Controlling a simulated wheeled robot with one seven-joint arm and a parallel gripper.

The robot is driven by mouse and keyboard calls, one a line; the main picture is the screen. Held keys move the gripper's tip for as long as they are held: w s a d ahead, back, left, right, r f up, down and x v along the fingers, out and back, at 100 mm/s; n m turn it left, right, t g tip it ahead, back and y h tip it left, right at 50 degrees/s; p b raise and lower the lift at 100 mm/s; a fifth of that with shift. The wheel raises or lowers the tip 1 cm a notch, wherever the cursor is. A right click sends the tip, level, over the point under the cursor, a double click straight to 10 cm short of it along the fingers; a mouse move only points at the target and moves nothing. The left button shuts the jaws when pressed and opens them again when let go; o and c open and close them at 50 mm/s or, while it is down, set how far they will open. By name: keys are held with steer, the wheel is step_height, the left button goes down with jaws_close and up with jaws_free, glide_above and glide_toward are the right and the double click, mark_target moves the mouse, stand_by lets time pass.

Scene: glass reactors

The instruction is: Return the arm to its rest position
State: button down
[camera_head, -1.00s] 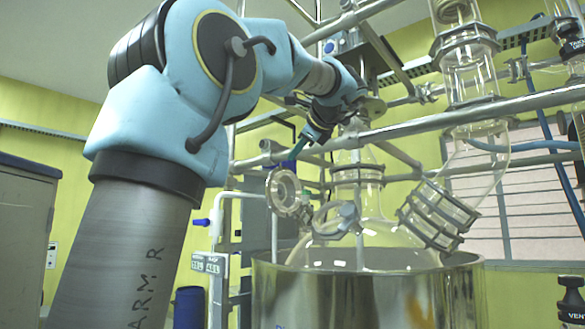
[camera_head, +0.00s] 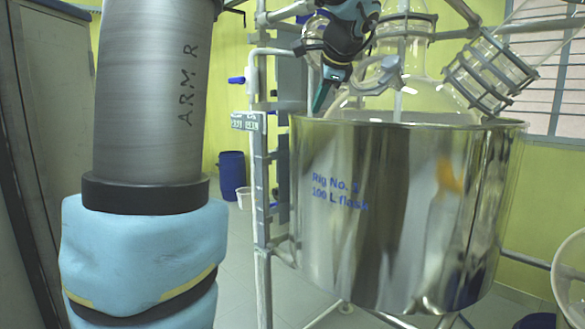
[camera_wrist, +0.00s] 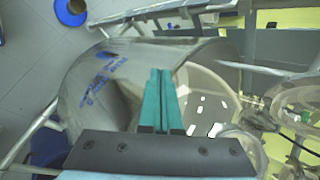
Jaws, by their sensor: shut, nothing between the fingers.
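My gripper (camera_head: 323,93) has teal fingers pointing down, close to the left part of the steel vessel's rim in the head view. In the wrist view my gripper (camera_wrist: 160,72) shows its two teal fingers together with nothing between them. The fingers overlap the vessel (camera_wrist: 95,100) and its rim there; whether they touch it cannot be told. My forearm and upper arm fill the left of the head view, and my elbow is out of view above.
The steel vessel (camera_head: 400,220) stands in a metal frame (camera_head: 263,200) with a glass flask (camera_head: 410,100) inside. A clamped glass piece (camera_head: 490,72) is at upper right. A blue barrel (camera_head: 232,175) and a white bucket (camera_head: 244,197) stand behind on the floor.

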steer(key=s+a+f+n+g+h, duration=0.1)
steer(key=s+a+f+n+g, duration=0.15)
steer(key=f, duration=0.65)
steer(key=s+a+f+n+g, duration=0.2)
steer(key=s+a+f+n, duration=0.2)
steer(key=f, duration=0.5)
steer(key=s+a+f+n+g+h, duration=0.1)
steer(key=s+a+f+n, duration=0.2)
steer(key=s+f+n, duration=0.2)
steer(key=s+a+f+n+g+h, duration=0.1)
steer(key=s+a+f+n, duration=0.2)
steer(key=s+f, duration=0.6)
steer(key=shift+s+a+f+n, duration=0.2)
steer(key=shift+f+n, duration=0.15)
steer(key=shift+n, duration=0.6)
